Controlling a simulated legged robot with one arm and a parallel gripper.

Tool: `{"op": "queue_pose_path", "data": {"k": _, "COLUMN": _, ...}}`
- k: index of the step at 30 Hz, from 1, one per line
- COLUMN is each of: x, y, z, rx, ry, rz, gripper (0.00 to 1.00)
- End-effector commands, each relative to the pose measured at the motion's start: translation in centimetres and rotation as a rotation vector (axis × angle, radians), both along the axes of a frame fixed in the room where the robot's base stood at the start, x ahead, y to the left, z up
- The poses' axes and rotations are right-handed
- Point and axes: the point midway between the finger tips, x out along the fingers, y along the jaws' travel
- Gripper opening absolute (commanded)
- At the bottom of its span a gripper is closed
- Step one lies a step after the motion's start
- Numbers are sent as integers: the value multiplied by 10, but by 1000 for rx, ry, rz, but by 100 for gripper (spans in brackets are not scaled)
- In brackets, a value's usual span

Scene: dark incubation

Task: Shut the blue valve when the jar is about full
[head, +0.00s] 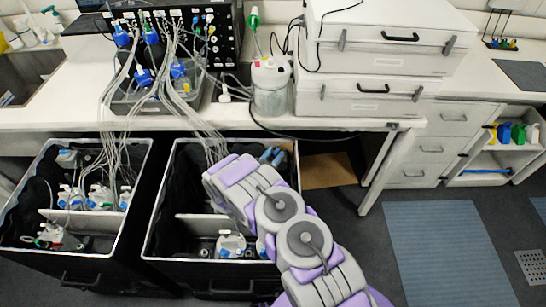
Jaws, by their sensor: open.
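A translucent jar (270,98) with a white top stands on the bench beside the white cases. Its fill level is too small to tell. Blue fittings (144,76) show among the tubes in and above a grey tray (125,105) on the bench; I cannot tell which is the blue valve, or whether it is open or shut. White-topped bottles with blue parts (231,244) sit in the right black bin (150,225). My purple and grey arm reaches over this bin from the lower right and hides part of it. My gripper does not show.
Another black bin (70,262) on the left holds several bottles. Thin clear tubes (120,120) hang from the bench into both bins. White cases (375,100) and drawers (432,150) stand right. Floor near the blue-grey mat (448,250) is clear.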

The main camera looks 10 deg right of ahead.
Motion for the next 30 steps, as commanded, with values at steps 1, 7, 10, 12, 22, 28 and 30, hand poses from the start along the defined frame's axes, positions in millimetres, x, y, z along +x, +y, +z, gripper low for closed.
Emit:
{"op": "queue_pose_path", "data": {"k": 1, "x": 1, "y": 0, "z": 0, "rx": 0, "ry": 0, "rz": 0, "gripper": 41}}
{"op": "queue_pose_path", "data": {"k": 7, "x": 1, "y": 2, "z": 0, "rx": -3, "ry": 1, "rz": 1, "gripper": 41}}
{"op": "queue_pose_path", "data": {"k": 10, "x": 1, "y": 2, "z": 0, "rx": -3, "ry": 1, "rz": 1, "gripper": 32}}
{"op": "queue_pose_path", "data": {"k": 12, "x": 1, "y": 2, "z": 0, "rx": -3, "ry": 1, "rz": 1, "gripper": 25}}
{"op": "queue_pose_path", "data": {"k": 22, "x": 2, "y": 1, "z": 0, "rx": -1, "ry": 1, "rz": 1, "gripper": 0}}
{"op": "queue_pose_path", "data": {"k": 28, "x": 2, "y": 1, "z": 0, "rx": -1, "ry": 0, "rz": 0, "gripper": 0}}
{"op": "queue_pose_path", "data": {"k": 30, "x": 2, "y": 1, "z": 0, "rx": -1, "ry": 0, "rz": -5, "gripper": 0}}
